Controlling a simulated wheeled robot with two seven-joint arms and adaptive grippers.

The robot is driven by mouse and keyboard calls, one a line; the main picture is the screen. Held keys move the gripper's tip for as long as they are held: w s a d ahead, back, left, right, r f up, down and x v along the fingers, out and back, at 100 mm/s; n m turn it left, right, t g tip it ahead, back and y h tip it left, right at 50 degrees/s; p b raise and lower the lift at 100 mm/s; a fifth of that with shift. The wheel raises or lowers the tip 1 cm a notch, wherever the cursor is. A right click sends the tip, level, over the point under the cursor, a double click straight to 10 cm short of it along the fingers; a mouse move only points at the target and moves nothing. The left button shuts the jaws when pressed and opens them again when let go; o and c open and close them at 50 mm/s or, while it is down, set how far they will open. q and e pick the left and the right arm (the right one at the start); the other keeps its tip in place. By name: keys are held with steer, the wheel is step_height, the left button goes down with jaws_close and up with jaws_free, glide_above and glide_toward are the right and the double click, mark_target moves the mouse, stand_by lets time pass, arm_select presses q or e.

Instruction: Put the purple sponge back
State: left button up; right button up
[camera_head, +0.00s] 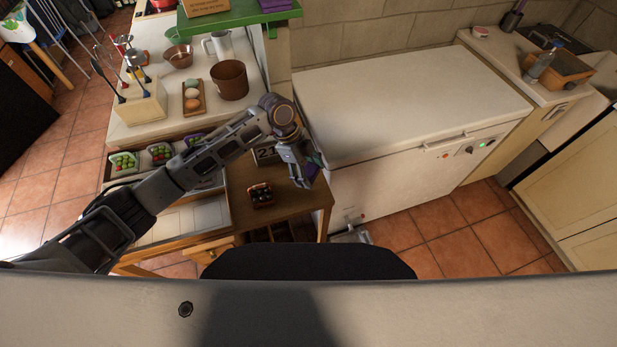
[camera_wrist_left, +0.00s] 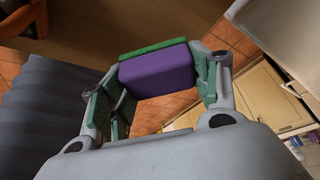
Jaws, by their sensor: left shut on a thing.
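The purple sponge (camera_wrist_left: 158,70) has a green scouring layer along one long side. In the left wrist view it sits between the fingers of my left gripper (camera_wrist_left: 155,95), which is shut on it. In the head view the left gripper (camera_head: 302,178) points downward above the right end of the brown wooden table (camera_head: 290,203), near the white chest's front. My right gripper is not in view.
A white chest freezer (camera_head: 400,100) stands close to the right. Behind are a brown pot (camera_head: 229,80) and an egg tray (camera_head: 193,97) on the counter. A green shelf (camera_head: 235,20) hangs above.

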mark_target(309, 178)
arm_select(q)
steer(key=shift+f, duration=1.85)
steer(key=shift+f, duration=0.2)
steer(key=o, duration=1)
steer(key=shift+r, duration=0.15)
steer(key=shift+r, duration=0.15)
steer(key=b+v, duration=0.1)
steer(key=v, duration=1)
steer(key=shift+w+a+r, duration=0.1)
steer(key=shift+a+r, duration=0.1)
steer(key=shift+r, duration=0.15)
